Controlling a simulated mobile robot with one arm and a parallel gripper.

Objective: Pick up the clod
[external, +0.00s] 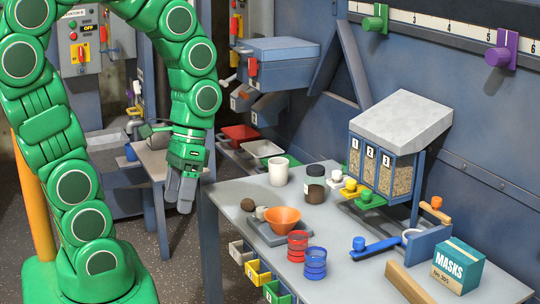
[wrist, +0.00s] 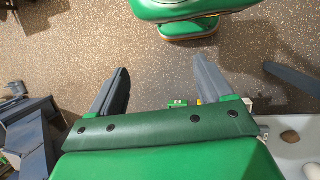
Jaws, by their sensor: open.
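The clod looks to be the small dark brown lump (external: 248,205) on the grey table (external: 225,192), near its left end, beside an orange bowl (external: 283,219). My gripper (external: 180,208) hangs with its fingers down, just off the left edge of the table and left of the lump.
The orange bowl is on a grey tray (external: 270,235). A three-bin hopper (external: 385,165) and a masks box (external: 458,266) are further right.

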